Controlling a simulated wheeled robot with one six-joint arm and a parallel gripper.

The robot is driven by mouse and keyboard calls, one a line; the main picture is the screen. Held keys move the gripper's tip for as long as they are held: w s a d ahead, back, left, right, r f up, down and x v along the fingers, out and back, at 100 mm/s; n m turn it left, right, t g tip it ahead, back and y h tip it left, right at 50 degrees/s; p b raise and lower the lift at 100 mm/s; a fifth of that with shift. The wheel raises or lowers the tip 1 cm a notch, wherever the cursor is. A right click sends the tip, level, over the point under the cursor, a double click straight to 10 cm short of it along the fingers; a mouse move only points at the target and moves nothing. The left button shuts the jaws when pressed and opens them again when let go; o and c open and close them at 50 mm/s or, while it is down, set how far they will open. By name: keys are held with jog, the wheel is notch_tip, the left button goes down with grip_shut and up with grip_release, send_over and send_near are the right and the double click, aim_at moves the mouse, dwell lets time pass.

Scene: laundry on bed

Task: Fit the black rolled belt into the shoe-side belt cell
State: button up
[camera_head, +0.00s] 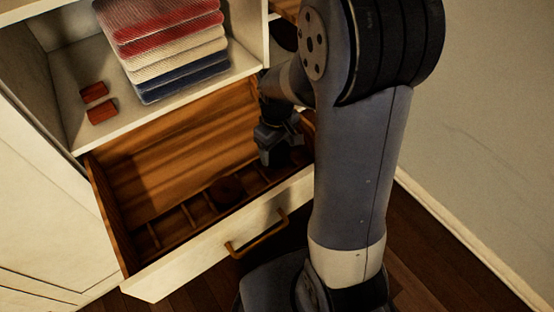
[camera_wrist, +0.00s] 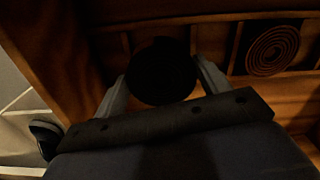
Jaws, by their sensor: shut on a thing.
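The black rolled belt (camera_wrist: 162,72) is a dark round coil between the two fingers of my gripper (camera_wrist: 163,84) in the wrist view. My gripper is shut on it, over the drawer's row of cells. A cell with thin wooden dividers (camera_wrist: 126,44) lies behind the belt, and the belt hides much of it. I cannot tell whether the belt is inside the cell or just above it. In the head view my gripper (camera_head: 281,155) is low at the drawer's right end, and the belt is too dark to make out.
The open wooden drawer (camera_head: 160,170) has a white front with a handle (camera_head: 257,236). A brown rolled belt (camera_wrist: 272,50) sits in a cell to the right. A dark shoe-like shape (camera_wrist: 46,136) is at lower left. Folded cloths (camera_head: 175,45) and two red blocks (camera_head: 101,110) are on the shelf above.

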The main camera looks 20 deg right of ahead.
aim_at(277, 158)
jog(key=shift+f+b, duration=0.45)
jog(key=shift+f, duration=1.7)
jog(key=shift+f, duration=0.2)
jog(key=o, duration=1.2)
jog(key=shift+r, duration=0.1)
jog(key=shift+c, duration=0.2)
notch_tip(277, 158, up, 12)
jog(key=p, duration=0.3)
jog(key=shift+r, duration=0.15)
